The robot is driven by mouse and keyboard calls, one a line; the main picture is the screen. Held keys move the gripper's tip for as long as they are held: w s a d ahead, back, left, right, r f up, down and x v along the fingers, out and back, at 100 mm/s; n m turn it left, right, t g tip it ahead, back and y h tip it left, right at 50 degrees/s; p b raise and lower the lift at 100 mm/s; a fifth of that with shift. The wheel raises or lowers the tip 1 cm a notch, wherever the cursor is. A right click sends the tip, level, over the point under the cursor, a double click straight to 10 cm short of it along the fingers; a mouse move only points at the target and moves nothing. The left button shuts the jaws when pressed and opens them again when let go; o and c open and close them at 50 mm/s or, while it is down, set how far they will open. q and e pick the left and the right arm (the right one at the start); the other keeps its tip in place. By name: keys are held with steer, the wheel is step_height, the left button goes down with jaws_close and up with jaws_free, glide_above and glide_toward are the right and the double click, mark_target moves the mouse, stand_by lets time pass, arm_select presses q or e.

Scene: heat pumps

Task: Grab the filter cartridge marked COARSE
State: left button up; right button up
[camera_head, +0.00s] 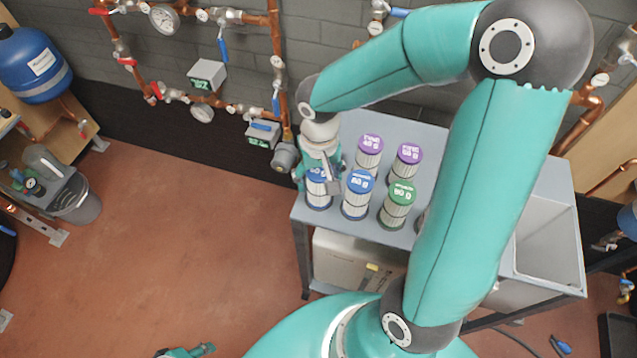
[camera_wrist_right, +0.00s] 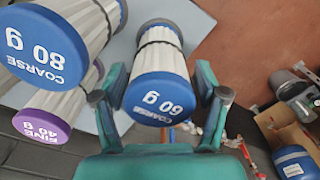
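The fingers flank the cap and look open, with a narrow gap on the right side. Beside it stands a blue-capped cartridge marked COARSE 80 g (camera_wrist_right: 45,50), also in the head view (camera_head: 357,200). Part of my left gripper (camera_head: 190,351) shows at the bottom edge.
A purple FINE 40 g cartridge (camera_head: 370,150), another purple one (camera_head: 408,158) and a green one (camera_head: 397,205) stand close by on the grey table (camera_head: 430,140). My right arm hides part of the table. A sink (camera_head: 548,245) is at right. Copper pipes run along the wall behind.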

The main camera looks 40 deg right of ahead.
steer(key=c, duration=0.9)
steer(key=shift+r, duration=0.1)
